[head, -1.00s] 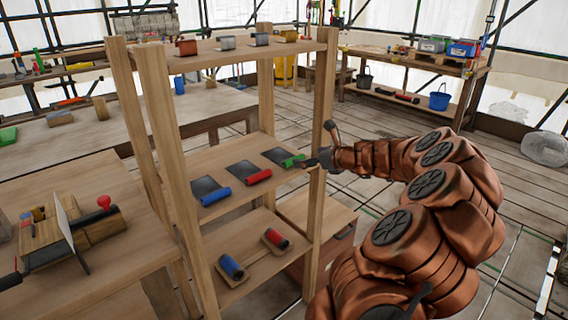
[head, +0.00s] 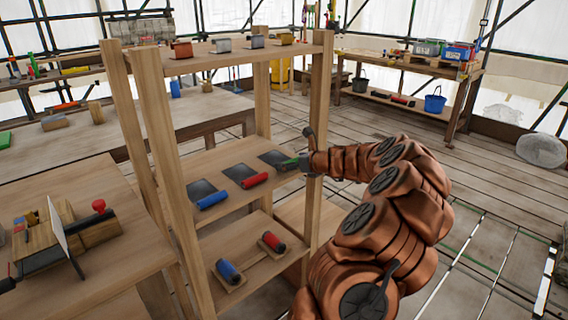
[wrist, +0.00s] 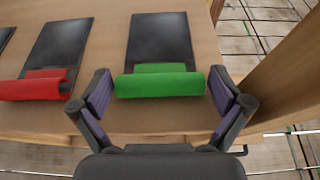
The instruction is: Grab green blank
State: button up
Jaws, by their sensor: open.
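The green blank (wrist: 160,83) is a green cylinder lying across the near end of a dark plate (wrist: 160,40) on the wooden middle shelf. In the head view the green blank (head: 290,162) is partly covered by my gripper (head: 303,162). In the wrist view my gripper (wrist: 162,108) is open, with one finger near each end of the green blank. I cannot tell whether either finger touches it.
A red blank (head: 254,180) and a blue blank (head: 211,199) lie on the same shelf to the left, each by a dark plate. A wooden shelf post (head: 317,130) stands close by my gripper. The upper shelf (head: 225,55) is above.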

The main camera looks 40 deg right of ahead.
jog(key=shift+c, duration=0.2)
jog(key=c, duration=1)
jog(key=shift+c, duration=0.2)
